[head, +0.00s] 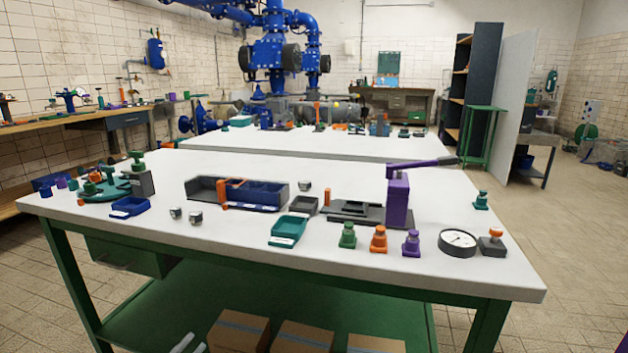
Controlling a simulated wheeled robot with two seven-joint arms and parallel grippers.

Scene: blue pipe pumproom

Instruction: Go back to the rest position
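On the bench are a purple press (397,200), a blue divided tray (262,193), a green tray (288,230), a round gauge (457,242) and small coloured parts. Cardboard boxes (300,336) sit on the lower shelf. Open floor lies to the right (575,250).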

